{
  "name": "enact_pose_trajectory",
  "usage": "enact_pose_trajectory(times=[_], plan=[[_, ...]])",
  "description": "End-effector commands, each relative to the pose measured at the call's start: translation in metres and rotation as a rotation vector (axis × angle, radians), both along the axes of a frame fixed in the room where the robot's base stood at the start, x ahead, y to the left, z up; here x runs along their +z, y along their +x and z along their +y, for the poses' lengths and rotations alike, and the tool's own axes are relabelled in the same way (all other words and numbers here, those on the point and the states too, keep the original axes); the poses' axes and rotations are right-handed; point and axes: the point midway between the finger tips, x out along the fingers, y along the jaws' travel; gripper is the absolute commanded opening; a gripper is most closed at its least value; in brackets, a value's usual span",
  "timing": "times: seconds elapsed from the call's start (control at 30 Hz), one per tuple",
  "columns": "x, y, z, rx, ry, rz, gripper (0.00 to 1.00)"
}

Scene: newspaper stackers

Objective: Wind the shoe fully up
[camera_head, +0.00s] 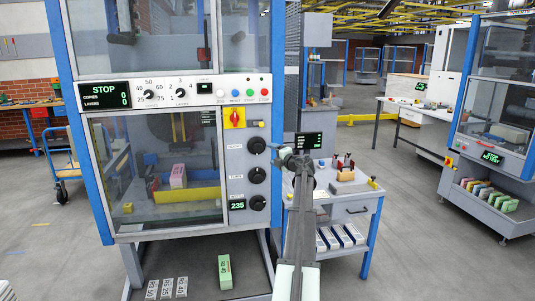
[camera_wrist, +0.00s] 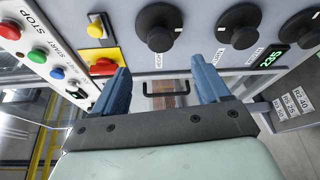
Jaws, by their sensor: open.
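The machine front panel has three black knobs in a column in the head view: top (camera_head: 257,145), middle (camera_head: 257,175) and bottom (camera_head: 257,203). A green display reading 235 (camera_head: 237,205) is beside the bottom one. In the wrist view they form a row, the top knob (camera_wrist: 158,28) nearest my gripper (camera_wrist: 160,66). Its blue fingers are apart and empty, short of the panel, with a black handle (camera_wrist: 172,94) visible between them. In the head view my gripper (camera_head: 277,149) is right of the top knob. I cannot pick out the shoe behind the glass door (camera_head: 150,215).
A yellow-backed red switch (camera_head: 235,118) and a row of push buttons (camera_head: 249,93) are above the knobs. The main display (camera_head: 104,94) reads STOP, copies 0, layers 0. A side table (camera_head: 350,190) is close on the right. Grey floor (camera_head: 430,255) is clear beyond it.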

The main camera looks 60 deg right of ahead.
Motion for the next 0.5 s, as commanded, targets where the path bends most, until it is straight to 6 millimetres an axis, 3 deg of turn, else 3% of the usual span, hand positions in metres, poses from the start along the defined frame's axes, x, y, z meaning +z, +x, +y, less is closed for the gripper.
enact_pose_trajectory(times=[0.2, 0.5], plan=[[0.001, -0.021, 0.009, 0.000, 0.000, 0.000, 0.75], [0.002, -0.026, 0.011, 0.001, 0.000, 0.000, 0.75]])
